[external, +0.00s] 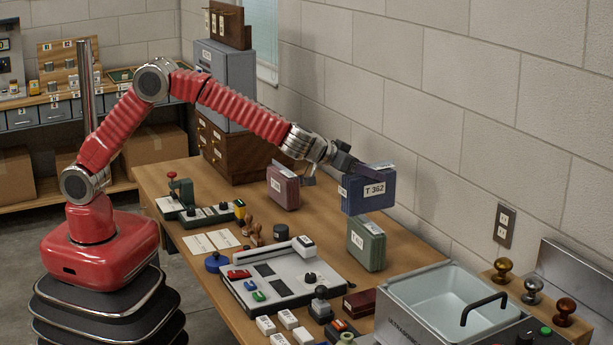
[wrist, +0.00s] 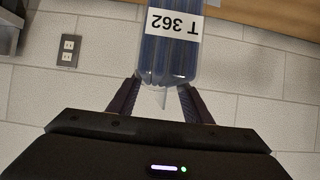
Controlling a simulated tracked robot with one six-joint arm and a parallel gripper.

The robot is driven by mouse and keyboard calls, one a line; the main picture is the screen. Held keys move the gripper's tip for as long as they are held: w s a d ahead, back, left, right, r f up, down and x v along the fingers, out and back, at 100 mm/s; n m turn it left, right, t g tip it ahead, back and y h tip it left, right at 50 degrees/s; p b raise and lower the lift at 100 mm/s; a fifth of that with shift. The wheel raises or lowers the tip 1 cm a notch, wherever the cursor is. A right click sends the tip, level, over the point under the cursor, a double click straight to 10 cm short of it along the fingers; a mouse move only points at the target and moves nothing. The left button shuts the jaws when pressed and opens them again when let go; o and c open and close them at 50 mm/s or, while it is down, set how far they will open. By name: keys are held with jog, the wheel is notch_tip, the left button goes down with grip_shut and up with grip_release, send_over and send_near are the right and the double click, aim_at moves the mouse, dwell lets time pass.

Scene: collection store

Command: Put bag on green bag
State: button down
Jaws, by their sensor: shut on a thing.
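My gripper (external: 350,166) is shut on a blue bag (external: 369,203) with a white label reading T 362. The blue bag also shows between the fingers in the wrist view (wrist: 168,60), its label upside down. A green bag (external: 370,252) with a white label stands on the wooden table in the external view. The blue bag is held directly above the green bag and overlaps its top in the picture; I cannot tell whether they touch. A dark red bag (external: 284,190) with a white label is behind and to the left of the blue bag.
An ultrasonic cleaner with an open basin (external: 440,290) stands at the front right. A grey panel (external: 268,285) with switches lies left of the green bag. A small dark red box (external: 361,302) is in front. The wall with an outlet (external: 505,225) runs along the right.

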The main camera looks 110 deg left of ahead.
aim_at(366, 182)
jog(key=shift+f, duration=1.8)
jog(key=shift+f, duration=0.1)
jog(key=c, duration=0.9)
grip_release()
jog(key=shift+s+d+r, duration=0.3)
jog(key=shift+r, duration=0.05)
jog(key=v, duration=1.1)
jog(key=shift+f, duration=0.1)
